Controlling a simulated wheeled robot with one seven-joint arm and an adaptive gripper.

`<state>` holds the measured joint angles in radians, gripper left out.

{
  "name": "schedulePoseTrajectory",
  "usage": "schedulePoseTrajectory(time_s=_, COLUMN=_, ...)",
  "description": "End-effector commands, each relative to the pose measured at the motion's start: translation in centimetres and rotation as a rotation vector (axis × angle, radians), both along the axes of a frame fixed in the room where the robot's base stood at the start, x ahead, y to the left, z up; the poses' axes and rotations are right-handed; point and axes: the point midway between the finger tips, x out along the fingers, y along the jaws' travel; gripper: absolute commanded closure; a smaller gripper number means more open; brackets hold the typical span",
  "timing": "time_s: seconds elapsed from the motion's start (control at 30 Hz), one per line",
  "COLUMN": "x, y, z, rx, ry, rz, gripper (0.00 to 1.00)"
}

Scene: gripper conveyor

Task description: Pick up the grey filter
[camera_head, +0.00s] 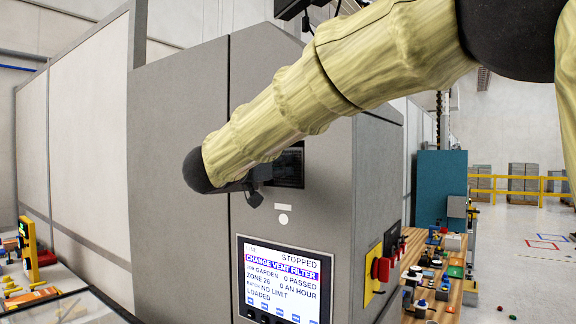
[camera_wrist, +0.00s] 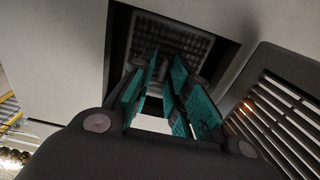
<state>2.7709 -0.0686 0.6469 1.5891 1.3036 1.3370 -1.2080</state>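In the wrist view, a dark grey panel with a grid face (camera_wrist: 175,42), which looks like the grey filter, sits inside a square recess in the cabinet. My gripper (camera_wrist: 165,72) is in front of it, its two teal-padded fingers apart, with no object visible between them. The fingertips overlap the panel in the picture; I cannot tell whether they touch it. In the head view, my arm hides most of the gripper (camera_head: 252,190), which is beside a dark square opening (camera_head: 289,168) in the grey cabinet front. The filter cannot be made out there.
A louvred grey cover (camera_wrist: 280,115) stands close to the right of my gripper. Below the opening, a cabinet screen (camera_head: 284,283) reads STOPPED and CHANGE VENT FILTER. A red switch on yellow (camera_head: 380,269) is on the cabinet's side. A cluttered wooden bench (camera_head: 455,290) is at right.

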Motion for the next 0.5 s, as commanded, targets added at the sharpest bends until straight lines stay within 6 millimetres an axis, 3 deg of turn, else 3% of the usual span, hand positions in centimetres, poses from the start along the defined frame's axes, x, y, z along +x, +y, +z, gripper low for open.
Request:
schedulePoseTrajectory(time_s=0.03, x=0.02, y=0.01, z=-0.07, rx=-0.001, ry=0.001, rz=0.0, gripper=0.88)
schedulePoseTrajectory(time_s=0.1, x=0.02, y=0.02, z=-0.08, rx=-0.001, ry=0.001, rz=0.0, gripper=1.0)
schedulePoseTrajectory(time_s=0.5, x=0.03, y=-0.02, z=-0.16, rx=0.0, ry=0.002, rz=-0.001, gripper=1.0)
